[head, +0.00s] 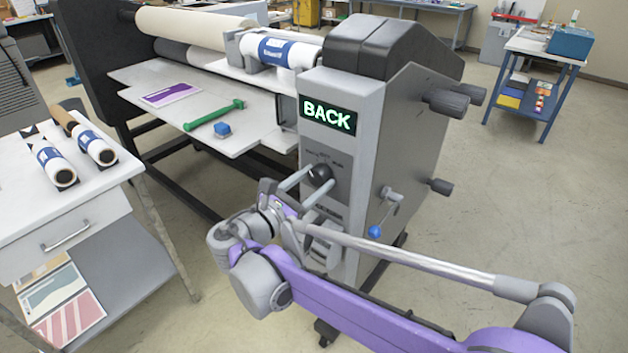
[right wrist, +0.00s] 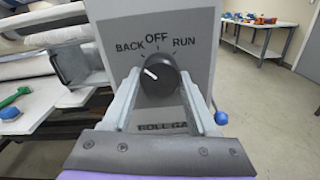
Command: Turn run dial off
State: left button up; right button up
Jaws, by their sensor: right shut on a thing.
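The run dial (right wrist: 159,80) is a black round knob on the grey end panel of the laminator (head: 345,84). In the right wrist view its white pointer mark is turned up and left, toward the BACK label (right wrist: 130,47). The OFF label (right wrist: 158,39) is above the knob and the RUN label (right wrist: 184,41) is to the right. In the head view the lit display (head: 328,115) reads BACK in green. My right gripper (head: 319,177) is shut on the dial, one finger on each side. My left gripper is not in view.
A crank lever with a blue knob (head: 375,231) sticks out of the panel's right side, close to my right arm. A white table (head: 35,205) with two rolls stands at the left. A green-handled tool (head: 214,115) lies on the laminator's feed table.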

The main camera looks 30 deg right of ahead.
jog(key=m+p, duration=0.1)
jog(key=m, duration=0.3)
jog(key=m+p, duration=0.1)
jog(key=m, duration=0.3)
jog(key=shift+w+m, duration=0.1)
jog(key=shift+m, duration=0.2)
dwell(0.5)
jog(key=o, duration=1.4)
jog(key=shift+a, duration=0.15)
